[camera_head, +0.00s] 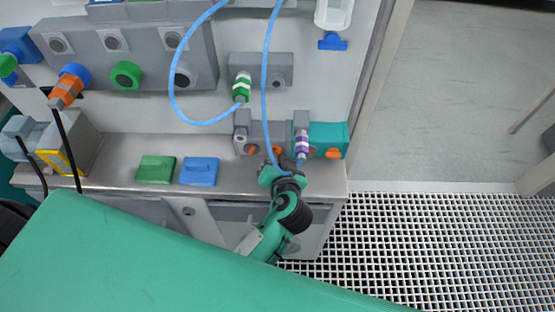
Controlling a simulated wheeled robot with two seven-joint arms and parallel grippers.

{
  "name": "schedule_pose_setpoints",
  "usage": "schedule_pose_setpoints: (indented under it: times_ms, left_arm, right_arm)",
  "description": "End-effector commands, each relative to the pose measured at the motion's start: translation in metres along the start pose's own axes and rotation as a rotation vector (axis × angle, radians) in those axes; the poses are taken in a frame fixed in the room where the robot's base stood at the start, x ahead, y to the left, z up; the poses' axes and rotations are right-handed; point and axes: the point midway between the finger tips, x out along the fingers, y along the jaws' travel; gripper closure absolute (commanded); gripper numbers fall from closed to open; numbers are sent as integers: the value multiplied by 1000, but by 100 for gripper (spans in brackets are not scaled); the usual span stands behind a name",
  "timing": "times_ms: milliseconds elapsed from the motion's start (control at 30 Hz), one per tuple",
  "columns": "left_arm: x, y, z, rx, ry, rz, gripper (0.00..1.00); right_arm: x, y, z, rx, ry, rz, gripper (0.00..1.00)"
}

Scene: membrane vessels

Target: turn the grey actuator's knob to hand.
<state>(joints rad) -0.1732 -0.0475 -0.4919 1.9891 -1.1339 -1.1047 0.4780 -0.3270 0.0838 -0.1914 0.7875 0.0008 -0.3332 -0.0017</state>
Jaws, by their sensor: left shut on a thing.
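The grey actuator (260,130) is a grey block low on the panel, above the back of the metal ledge. An orange knob (278,150) shows at its lower right, partly hidden by my left gripper. Another small orange part (251,149) shows at its lower left. My left gripper (281,162) reaches up to the actuator from below and is shut on the orange knob at the lower right. The fingers cover most of the contact, and the knob's setting cannot be read. My right gripper is not in view.
A teal actuator (329,137) with an orange knob stands close on the right, beside a purple-and-white fitting (301,143). Green (155,169) and blue (199,171) blocks lie on the ledge (120,150) to the left.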

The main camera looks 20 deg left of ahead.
Motion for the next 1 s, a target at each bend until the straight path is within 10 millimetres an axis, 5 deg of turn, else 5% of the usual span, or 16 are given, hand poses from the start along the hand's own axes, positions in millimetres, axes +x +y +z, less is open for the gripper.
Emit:
schedule_pose_setpoints:
  times_ms: [500,1000]
  left_arm:
    - [1,-4,0,-288,3,117,100]
    - [0,-5,-2,-337,5,138,100]
  right_arm:
    - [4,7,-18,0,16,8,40]
    - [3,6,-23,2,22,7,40]
